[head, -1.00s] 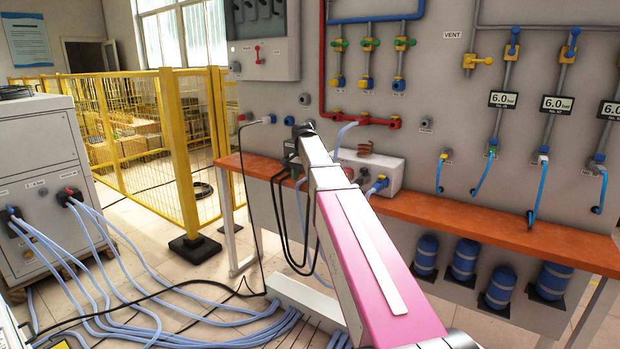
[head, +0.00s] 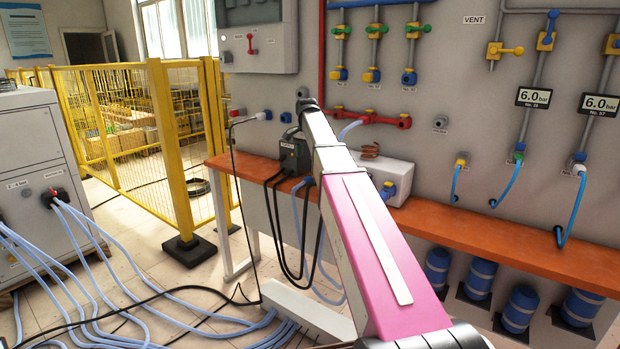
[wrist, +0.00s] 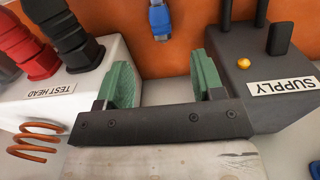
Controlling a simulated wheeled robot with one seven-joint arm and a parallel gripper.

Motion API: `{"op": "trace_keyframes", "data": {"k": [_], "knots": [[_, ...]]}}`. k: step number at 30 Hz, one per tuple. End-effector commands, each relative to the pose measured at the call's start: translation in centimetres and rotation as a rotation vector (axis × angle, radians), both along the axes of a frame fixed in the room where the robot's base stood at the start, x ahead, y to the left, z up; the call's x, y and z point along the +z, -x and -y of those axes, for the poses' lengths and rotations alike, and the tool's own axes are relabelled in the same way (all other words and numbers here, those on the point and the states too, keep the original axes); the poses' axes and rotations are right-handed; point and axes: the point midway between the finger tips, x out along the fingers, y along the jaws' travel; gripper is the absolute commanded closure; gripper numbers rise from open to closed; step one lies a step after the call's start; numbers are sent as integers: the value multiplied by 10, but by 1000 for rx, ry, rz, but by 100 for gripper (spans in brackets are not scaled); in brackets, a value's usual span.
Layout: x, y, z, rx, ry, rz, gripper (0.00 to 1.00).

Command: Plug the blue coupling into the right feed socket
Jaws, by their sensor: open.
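A blue coupling (wrist: 159,20) shows at the top middle of the wrist view, over the orange bench top, with a short light tip pointing down the picture. My gripper (wrist: 164,80) is open and empty, its two green pads set wide apart. The coupling lies beyond the pads, roughly in line with the gap and apart from them. The head view does not show the fingers; my arm hides them. I cannot tell the right feed socket for certain. Red and black fittings (wrist: 70,35) stand on the white test head (wrist: 105,85), left in the wrist view.
The dark supply box (wrist: 262,90) stands close by the right pad, with the test head close by the left one. A copper coil (wrist: 35,140) sticks out from the test head. The orange bench (head: 450,219) runs along the panel wall. Pale hoses (head: 100,270) cover the floor at left.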

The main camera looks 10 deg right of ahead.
Motion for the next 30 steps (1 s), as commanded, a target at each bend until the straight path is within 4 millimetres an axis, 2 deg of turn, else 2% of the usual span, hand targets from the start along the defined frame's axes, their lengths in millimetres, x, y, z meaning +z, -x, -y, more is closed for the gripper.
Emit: {"op": "trace_keyframes", "data": {"k": [13,24,30], "knots": [[-4,0,0,1,0,0,38],[-51,1,0,1,0,-1,38],[-57,0,0,1,0,0,38]]}}
